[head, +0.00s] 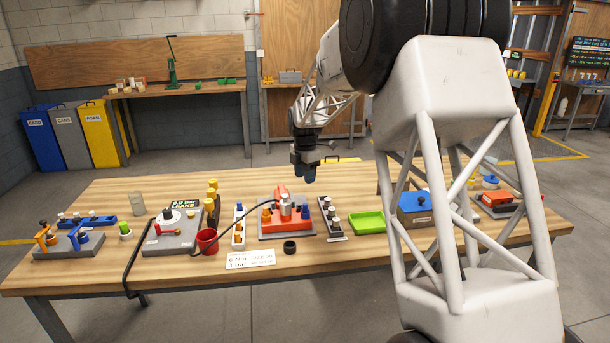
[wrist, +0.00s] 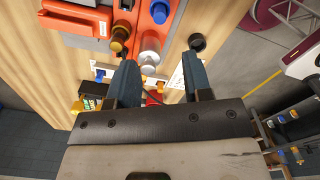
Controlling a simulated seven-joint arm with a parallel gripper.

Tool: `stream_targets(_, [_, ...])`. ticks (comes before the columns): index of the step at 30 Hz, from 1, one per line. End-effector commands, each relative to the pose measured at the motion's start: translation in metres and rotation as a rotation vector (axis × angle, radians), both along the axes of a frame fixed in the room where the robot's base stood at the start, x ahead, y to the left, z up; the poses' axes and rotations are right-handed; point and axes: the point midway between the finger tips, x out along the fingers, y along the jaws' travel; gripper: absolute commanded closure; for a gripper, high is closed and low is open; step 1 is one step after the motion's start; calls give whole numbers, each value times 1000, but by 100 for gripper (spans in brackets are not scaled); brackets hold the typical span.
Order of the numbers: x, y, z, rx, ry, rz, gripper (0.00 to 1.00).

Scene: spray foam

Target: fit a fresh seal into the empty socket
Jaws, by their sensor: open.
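My gripper (head: 304,176) hangs above the table behind the red fixture (head: 287,225), apart from it. In the wrist view my gripper (wrist: 160,85) has its two dark blue fingers spread, with nothing held between them. The fixture bears a silver cylinder (head: 285,208), an orange-brown knob and a blue one; the silver cylinder (wrist: 150,52) also shows just beyond the fingertips in the wrist view. A black ring (head: 290,248), perhaps a seal, lies on the table in front of the fixture; a dark ring (wrist: 197,42) shows in the wrist view. I cannot make out the empty socket.
Narrow racks of small parts stand left (head: 238,228) and right (head: 333,218) of the fixture. A green tray (head: 369,223) lies farther right. A red cup (head: 207,241) and a grey gauge unit (head: 172,235) with a black hose stand left. My arm hides part of the right side.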

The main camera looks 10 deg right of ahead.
Motion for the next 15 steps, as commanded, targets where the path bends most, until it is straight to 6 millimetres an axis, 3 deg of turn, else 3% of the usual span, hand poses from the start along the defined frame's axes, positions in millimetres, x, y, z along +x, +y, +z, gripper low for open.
stream_targets(9, [-3, 0, 2, 0, -1, -9, 54])
stream_targets(15, [-21, -3, 17, 0, -11, -79, 54])
